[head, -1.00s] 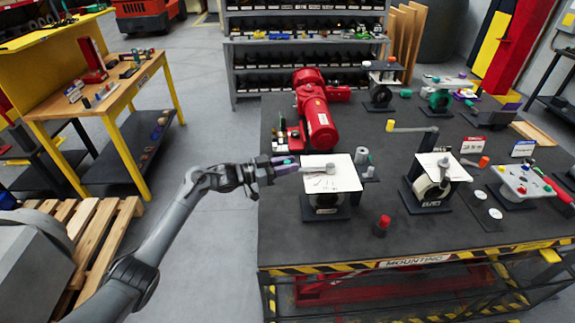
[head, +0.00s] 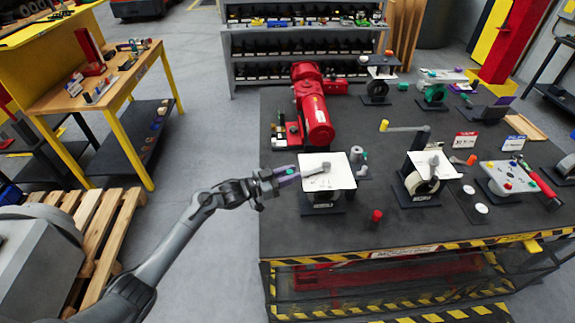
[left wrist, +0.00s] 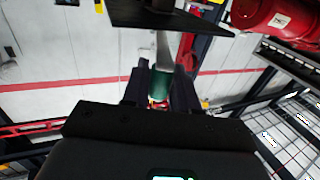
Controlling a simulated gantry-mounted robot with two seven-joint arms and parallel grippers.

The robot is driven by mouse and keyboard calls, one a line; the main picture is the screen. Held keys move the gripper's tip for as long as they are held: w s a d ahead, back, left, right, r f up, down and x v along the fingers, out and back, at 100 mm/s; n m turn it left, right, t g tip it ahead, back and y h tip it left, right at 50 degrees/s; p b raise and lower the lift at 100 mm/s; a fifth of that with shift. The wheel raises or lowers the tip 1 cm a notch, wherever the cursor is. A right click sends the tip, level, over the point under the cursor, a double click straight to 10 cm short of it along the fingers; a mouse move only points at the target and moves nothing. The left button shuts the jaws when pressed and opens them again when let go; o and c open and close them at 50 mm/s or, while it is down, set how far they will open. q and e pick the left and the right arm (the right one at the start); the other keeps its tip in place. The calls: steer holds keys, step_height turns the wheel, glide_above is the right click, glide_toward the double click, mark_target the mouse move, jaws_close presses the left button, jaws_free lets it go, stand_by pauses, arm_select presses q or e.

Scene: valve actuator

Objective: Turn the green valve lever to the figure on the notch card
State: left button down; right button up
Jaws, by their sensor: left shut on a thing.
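The near-left valve has a white plate (head: 338,176) on a dark base, with a pale grey lever arm (head: 315,182) reaching left from its middle. My left gripper (head: 271,182) is at the lever's outer end, just left of the plate. In the left wrist view the gripper (left wrist: 159,92) is shut on the lever's green grip (left wrist: 160,82), with a pale arm running up from it. In the head view a purple bit shows beside the fingers. Two small cards, one red-topped (head: 466,140) and one blue-topped (head: 513,143), stand at the right; their figures are too small to read.
A second white-plated valve (head: 432,164) stands to the right. A red motor (head: 314,108) is behind the near-left valve, and a red knob (head: 376,216) stands in front on the dark table (head: 330,232). More valves and a control box (head: 517,178) are farther right.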

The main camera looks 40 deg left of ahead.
arm_select(q)
steer(key=shift+d, duration=0.1)
steer(key=c, duration=1)
jaws_free()
steer(key=v, duration=1)
steer(key=shift+s+b, duration=0.3)
steer(key=shift+b, duration=0.1)
steer(key=shift+r, duration=0.1)
